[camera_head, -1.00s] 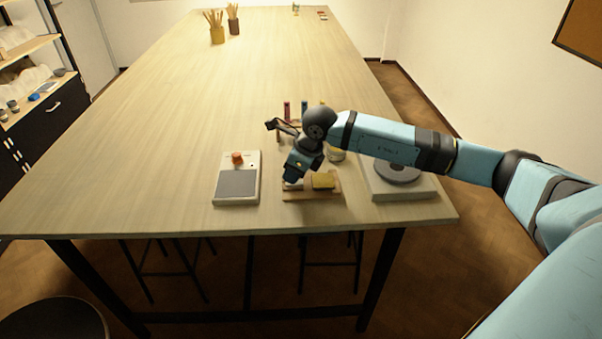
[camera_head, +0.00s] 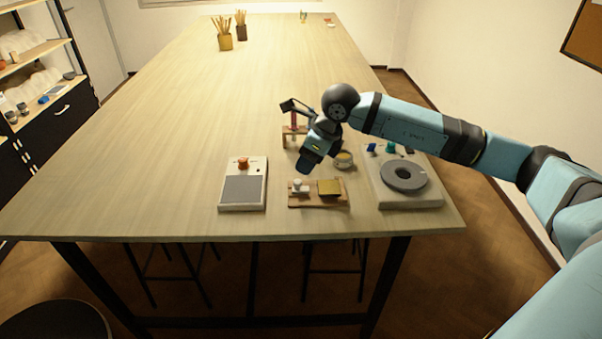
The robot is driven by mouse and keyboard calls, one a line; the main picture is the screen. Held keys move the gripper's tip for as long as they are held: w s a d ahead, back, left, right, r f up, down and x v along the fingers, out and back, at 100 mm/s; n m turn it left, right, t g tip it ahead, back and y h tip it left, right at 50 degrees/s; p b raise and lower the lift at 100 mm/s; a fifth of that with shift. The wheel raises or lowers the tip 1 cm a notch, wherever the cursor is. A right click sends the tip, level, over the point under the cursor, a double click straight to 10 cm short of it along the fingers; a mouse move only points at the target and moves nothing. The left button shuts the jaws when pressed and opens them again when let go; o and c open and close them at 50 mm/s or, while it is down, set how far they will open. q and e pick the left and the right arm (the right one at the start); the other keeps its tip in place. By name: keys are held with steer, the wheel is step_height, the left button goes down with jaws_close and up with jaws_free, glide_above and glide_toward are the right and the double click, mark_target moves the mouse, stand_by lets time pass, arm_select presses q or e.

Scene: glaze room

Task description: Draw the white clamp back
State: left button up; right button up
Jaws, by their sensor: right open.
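The white clamp (camera_head: 299,187) is a small white piece on the left part of a wooden board (camera_head: 318,206) near the table's front edge. A yellow block (camera_head: 329,187) sits beside it on the right of the same board. My right gripper (camera_head: 306,167) hangs above and just behind the clamp, apart from it. It is open, with nothing seen in it. Its fingertips are small and dark here. My left gripper is not in view.
A white unit with a grey disc (camera_head: 403,175) stands right. A round jar (camera_head: 343,159) and a small rack (camera_head: 291,130) are behind. The table's left side is clear.

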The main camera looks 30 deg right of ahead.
steer(key=v, duration=0.6)
steer(key=shift+r, duration=0.3)
steer(key=shift+s, duration=0.1)
